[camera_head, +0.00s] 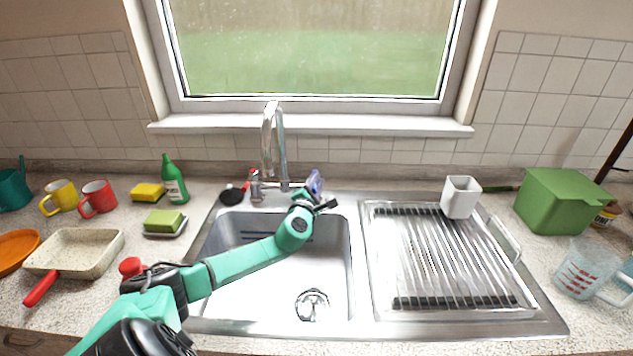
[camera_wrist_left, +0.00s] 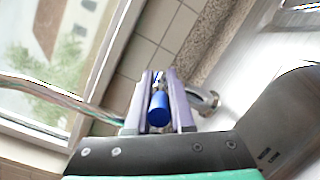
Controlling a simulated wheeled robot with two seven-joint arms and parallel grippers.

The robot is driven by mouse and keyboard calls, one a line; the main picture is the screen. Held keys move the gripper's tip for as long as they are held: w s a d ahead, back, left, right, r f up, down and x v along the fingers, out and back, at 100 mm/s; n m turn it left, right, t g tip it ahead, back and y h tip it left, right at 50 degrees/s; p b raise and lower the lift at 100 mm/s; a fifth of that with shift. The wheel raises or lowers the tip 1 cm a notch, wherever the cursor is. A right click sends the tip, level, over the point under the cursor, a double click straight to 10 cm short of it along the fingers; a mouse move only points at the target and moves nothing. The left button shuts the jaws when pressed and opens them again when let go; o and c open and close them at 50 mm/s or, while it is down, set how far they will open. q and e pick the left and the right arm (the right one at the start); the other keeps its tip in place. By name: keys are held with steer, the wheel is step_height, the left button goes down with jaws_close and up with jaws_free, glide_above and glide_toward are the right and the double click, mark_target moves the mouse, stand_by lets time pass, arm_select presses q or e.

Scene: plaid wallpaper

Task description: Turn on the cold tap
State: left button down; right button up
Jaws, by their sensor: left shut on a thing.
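The chrome faucet (camera_head: 270,135) stands behind the sink (camera_head: 340,270), with its tall spout curving up in front of the window. A tap with a red mark (camera_head: 255,185) is at the left of its base. My left arm reaches over the basin from the lower left. My left gripper (camera_head: 315,184) is at the right side of the faucet base and hides the tap there. In the left wrist view a blue-capped tap handle (camera_wrist_left: 158,110) sits between the two fingers of this gripper (camera_wrist_left: 160,82), which is shut on it. My right gripper is in neither view.
A green bottle (camera_head: 174,180), a yellow sponge (camera_head: 147,192) and two mugs stand left of the sink. A drainer (camera_head: 440,255) with a white cup (camera_head: 460,197) is at the right, then a green box (camera_head: 562,200) and a measuring jug (camera_head: 586,268). The basin is mostly clear.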

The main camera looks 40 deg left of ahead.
arm_select(q)
steer(key=shift+w+d+n+g+y+p, duration=0.25)
steer(key=shift+w+n+g+y+p, duration=0.15)
steer(key=shift+n+g+y, duration=0.7)
steer(key=shift+w+d+n+g+y+p, duration=0.3)
steer(key=shift+n+g+y, duration=0.6)
steer(key=shift+y, duration=0.4)
steer(key=shift+w+d+n+g+y+p, duration=0.2)
steer(key=shift+w+n+g+y+p, duration=0.25)
steer(key=shift+n+g+y, duration=0.65)
steer(key=c, duration=0.8)
jaws_free()
steer(key=v, duration=1.4)
steer(key=shift+s+d+f+b, duration=0.1)
steer(key=shift+d+b, duration=0.1)
steer(key=shift+b, duration=0.1)
